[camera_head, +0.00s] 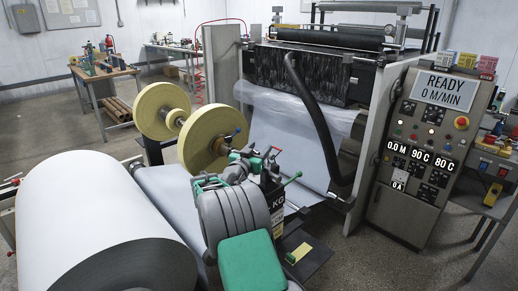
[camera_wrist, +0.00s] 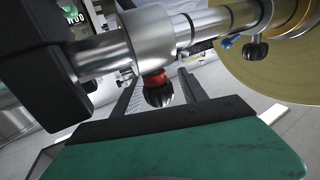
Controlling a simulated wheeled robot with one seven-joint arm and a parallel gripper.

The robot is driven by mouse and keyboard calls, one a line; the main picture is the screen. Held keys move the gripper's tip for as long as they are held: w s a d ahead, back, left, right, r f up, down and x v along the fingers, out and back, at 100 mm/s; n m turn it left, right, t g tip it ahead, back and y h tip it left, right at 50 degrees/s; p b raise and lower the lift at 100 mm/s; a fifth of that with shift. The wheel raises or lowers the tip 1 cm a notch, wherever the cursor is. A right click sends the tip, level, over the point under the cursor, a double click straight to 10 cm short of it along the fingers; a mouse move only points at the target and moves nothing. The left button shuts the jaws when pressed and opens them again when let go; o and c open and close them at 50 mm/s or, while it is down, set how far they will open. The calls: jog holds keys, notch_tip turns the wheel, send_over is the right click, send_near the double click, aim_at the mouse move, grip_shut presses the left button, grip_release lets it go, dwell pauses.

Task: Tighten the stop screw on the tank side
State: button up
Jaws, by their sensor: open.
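In the wrist view a metal collar (camera_wrist: 152,35) sits on a horizontal steel shaft (camera_wrist: 105,52). A red screw head (camera_wrist: 155,78) hangs under the collar, with a dark ribbed part below it. My gripper (camera_wrist: 156,82) is open, its two dark fingers on either side of the screw head; I cannot tell whether they touch it. A second screw with a blue tip (camera_wrist: 232,41) is on the shaft to the right, near a yellow disc (camera_wrist: 275,65). In the head view my arm covers the collar and my fingertips; the blue-tipped screw (camera_head: 237,131) shows beside the yellow disc (camera_head: 208,140).
A large white paper roll (camera_head: 95,210) fills the lower left. The coating machine (camera_head: 305,85) stands behind, with a black hose (camera_head: 318,120) curving down in front. The control panel (camera_head: 415,140) at the right reads READY. A workbench (camera_head: 100,72) stands far left, with open floor before it.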

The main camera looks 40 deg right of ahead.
grip_shut()
dwell(0.5)
